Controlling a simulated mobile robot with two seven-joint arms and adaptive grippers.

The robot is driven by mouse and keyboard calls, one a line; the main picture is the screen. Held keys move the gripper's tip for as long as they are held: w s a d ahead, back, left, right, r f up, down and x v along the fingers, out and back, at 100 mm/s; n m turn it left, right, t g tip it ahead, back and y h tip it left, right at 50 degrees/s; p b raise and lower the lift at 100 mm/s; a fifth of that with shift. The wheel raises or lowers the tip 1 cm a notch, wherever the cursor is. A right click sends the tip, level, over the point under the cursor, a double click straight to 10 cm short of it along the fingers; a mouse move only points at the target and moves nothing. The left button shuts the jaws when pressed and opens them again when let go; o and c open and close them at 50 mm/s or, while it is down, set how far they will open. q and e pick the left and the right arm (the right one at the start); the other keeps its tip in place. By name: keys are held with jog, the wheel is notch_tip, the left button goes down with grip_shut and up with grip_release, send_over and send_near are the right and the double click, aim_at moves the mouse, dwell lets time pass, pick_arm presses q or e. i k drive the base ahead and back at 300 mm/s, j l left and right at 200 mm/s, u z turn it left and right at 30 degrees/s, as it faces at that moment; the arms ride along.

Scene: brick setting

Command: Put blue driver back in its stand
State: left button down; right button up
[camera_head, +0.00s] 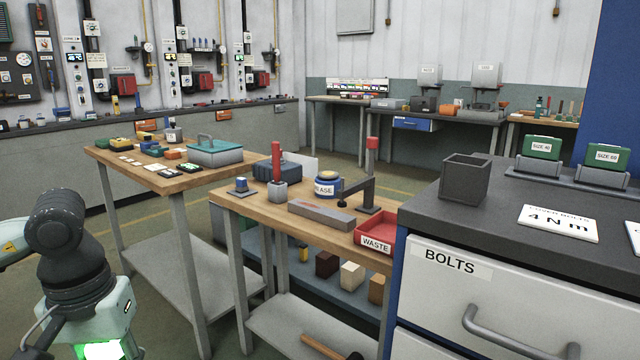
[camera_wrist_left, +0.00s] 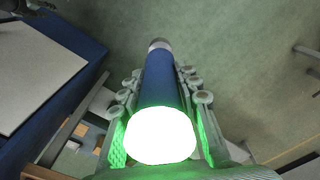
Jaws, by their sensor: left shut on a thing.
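My left gripper (camera_wrist_left: 161,88) is shut on the blue driver (camera_wrist_left: 161,82), a dark blue cylinder with a grey far tip and a brightly lit white near end. In the head view my left arm is at the lower left, and the driver and fingertips are out of frame. Which holder is the driver's stand is not clear. A red driver (camera_head: 276,163) stands upright in a small grey block (camera_head: 277,191) on the middle bench. A dark grey open box (camera_head: 465,179) stands on the cabinet at right. My right gripper is not in view.
The middle bench also holds a small blue-topped block (camera_head: 241,186), a grey bar (camera_head: 321,217), a red waste tray (camera_head: 375,243) and a red-topped upright tool (camera_head: 371,180). The bolts cabinet (camera_head: 440,285) stands at right. Open floor lies between the benches and my left arm.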

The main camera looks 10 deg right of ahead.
aim_at(463, 193)
jog(key=i+j+z, duration=0.15)
jog(key=z, duration=0.25)
jog(key=i+j+z, duration=0.1)
jog(key=z, duration=0.3)
jog(key=j+z, duration=0.4)
jog(key=i+j+z, duration=0.1)
jog(key=z, duration=0.3)
jog(key=j+z, duration=0.4)
